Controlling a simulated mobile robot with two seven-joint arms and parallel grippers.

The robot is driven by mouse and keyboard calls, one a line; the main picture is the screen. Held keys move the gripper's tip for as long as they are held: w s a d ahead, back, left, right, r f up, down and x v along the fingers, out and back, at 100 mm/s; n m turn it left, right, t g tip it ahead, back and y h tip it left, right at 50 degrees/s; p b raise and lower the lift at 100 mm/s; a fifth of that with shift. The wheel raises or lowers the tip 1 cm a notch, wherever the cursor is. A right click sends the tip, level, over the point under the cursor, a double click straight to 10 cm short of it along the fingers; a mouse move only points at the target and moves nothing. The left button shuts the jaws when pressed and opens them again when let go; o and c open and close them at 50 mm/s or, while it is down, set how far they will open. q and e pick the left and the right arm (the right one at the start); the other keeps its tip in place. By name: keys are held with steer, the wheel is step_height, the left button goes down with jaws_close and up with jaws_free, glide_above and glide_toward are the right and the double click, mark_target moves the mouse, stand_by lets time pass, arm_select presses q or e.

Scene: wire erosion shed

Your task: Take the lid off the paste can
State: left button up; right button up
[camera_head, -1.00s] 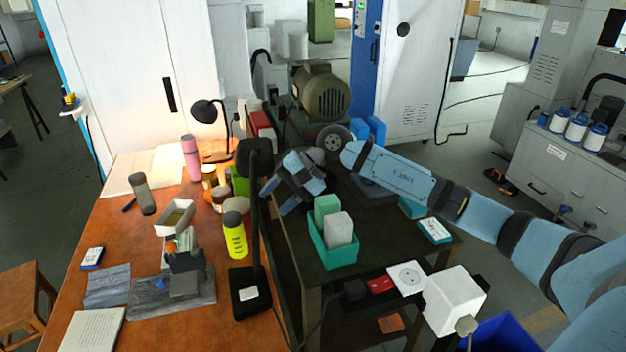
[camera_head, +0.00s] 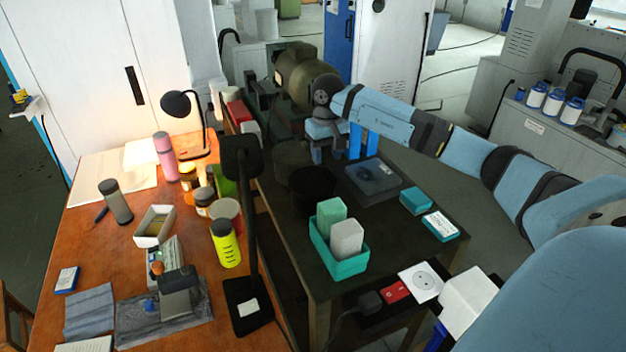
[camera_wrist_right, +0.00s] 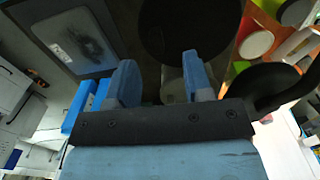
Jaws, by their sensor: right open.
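No can is labelled clearly enough for me to be sure which one is the paste can. A dark round can-like thing (camera_head: 312,186) stands on the dark table; a large black disc (camera_wrist_right: 180,25) tops the right wrist view. Behind it is a dull olive round thing (camera_head: 291,155). A reddish can with a pale top (camera_head: 228,210) stands on the wooden desk and also shows in the wrist view (camera_wrist_right: 257,44). My right gripper (camera_head: 318,156) points down above the back of the dark table. Its fingers (camera_wrist_right: 158,82) are apart and empty. My left gripper is out of view.
A black desk lamp (camera_head: 242,155) rises between desk and dark table. A teal bin (camera_head: 343,262) with two blocks stands at the table's front. A grey plate (camera_head: 372,178) and blue boxes (camera_head: 372,143) are near the gripper. A yellow bottle (camera_head: 226,245) stands on the desk.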

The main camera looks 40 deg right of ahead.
mark_target(327, 170)
steer(key=shift+f, duration=0.15)
steer(key=f, duration=0.1)
steer(key=f+p, duration=0.1)
steer(key=f, duration=0.1)
steer(key=f+p, duration=0.1)
steer(key=f, duration=0.1)
steer(key=shift+w+d, duration=0.2)
steer(key=shift+d, duration=0.15)
steer(key=shift+c, duration=0.8)
jaws_close()
